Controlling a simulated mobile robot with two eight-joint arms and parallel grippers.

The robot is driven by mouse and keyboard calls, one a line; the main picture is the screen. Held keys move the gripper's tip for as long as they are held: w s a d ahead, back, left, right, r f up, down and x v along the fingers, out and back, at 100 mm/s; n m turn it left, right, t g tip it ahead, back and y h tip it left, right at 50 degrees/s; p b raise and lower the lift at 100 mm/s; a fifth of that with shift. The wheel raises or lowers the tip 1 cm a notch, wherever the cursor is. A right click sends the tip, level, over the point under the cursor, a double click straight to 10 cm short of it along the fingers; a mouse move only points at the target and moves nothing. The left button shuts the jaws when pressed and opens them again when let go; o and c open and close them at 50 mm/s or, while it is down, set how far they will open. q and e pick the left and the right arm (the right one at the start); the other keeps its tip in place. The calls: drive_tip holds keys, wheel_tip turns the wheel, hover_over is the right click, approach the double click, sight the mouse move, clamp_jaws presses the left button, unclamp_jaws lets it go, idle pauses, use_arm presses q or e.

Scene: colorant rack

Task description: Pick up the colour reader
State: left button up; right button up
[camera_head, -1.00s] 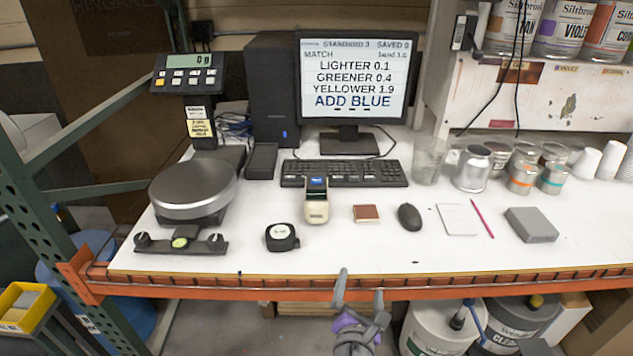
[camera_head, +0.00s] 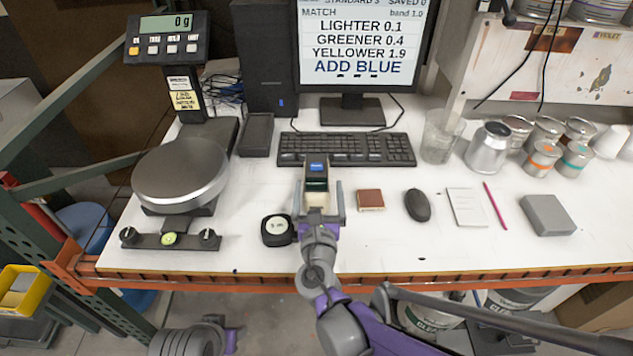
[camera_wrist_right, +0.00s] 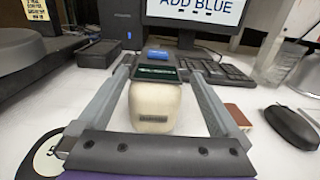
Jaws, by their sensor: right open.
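The colour reader (camera_head: 316,186) is a cream handheld device with a dark screen and a blue top end. It stands on the white bench in front of the keyboard. My right gripper (camera_head: 319,192) is open, with one finger on each side of the reader. In the right wrist view the reader's cream body (camera_wrist_right: 155,105) sits between the two grey fingers, with a visible gap on both sides near its front. My left gripper is not in view; a grey and purple part of mine shows at the bottom left of the head view.
A brown-red block (camera_head: 370,200) and a mouse (camera_head: 417,205) lie to the right. The keyboard (camera_head: 346,149) is behind, the scale (camera_head: 180,176) further left. An orange beam (camera_head: 420,280) edges the bench front.

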sight(317, 176)
drive_tip(key=w, duration=0.5)
drive_tip(key=shift+w+a+f, duration=0.2)
drive_tip(key=shift+a+f, duration=0.05)
drive_tip(key=shift+s, duration=0.1)
clamp_jaws()
